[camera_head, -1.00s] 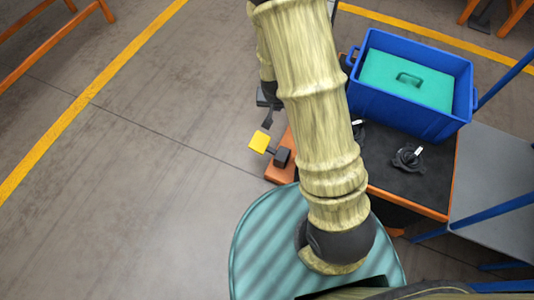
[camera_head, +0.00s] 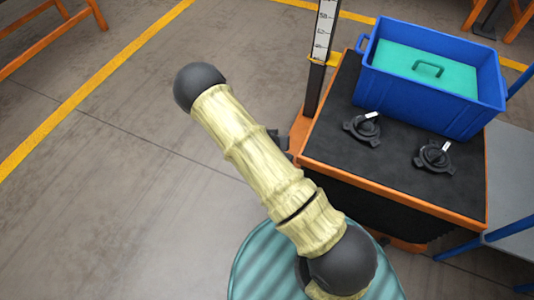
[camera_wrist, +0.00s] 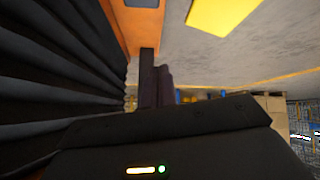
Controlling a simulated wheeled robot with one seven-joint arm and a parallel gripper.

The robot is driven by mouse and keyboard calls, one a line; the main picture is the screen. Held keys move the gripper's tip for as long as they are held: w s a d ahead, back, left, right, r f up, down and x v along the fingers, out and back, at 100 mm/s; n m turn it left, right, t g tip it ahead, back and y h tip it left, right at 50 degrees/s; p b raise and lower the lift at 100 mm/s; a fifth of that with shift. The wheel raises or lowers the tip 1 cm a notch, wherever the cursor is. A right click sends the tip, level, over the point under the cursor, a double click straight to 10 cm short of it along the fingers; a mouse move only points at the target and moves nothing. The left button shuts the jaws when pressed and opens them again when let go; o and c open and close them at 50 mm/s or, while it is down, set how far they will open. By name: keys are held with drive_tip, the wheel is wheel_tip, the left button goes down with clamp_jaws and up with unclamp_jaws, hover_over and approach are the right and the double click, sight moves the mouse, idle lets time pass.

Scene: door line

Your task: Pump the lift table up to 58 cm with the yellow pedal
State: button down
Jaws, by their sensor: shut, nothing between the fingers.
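The lift table (camera_head: 400,193) has a black top, an orange rim and black bellows, which fill the left of the wrist view (camera_wrist: 60,60). Its measuring post (camera_head: 326,25) stands at the left corner; a yellow marker (camera_head: 322,61) sits below the visible figures, which are too small to read surely. The yellow pedal (camera_wrist: 225,14) shows at the top of the wrist view; in the head view my arm hides it. My gripper (camera_wrist: 163,72) is shut and empty, low beside the bellows, apart from the pedal in the picture.
A grey bench (camera_head: 510,170) with blue legs is at the right. The floor at the left is clear up to the orange rail.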

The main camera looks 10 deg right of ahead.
wheel_tip(320, 180, down, 8)
drive_tip(key=w+a+b, duration=0.2)
drive_tip(key=b, duration=0.5)
drive_tip(key=shift+a, duration=0.35)
drive_tip(key=shift+f, duration=0.15)
idle(1.6)
drive_tip(key=shift+a+f, duration=0.1)
drive_tip(key=shift+f, duration=0.2)
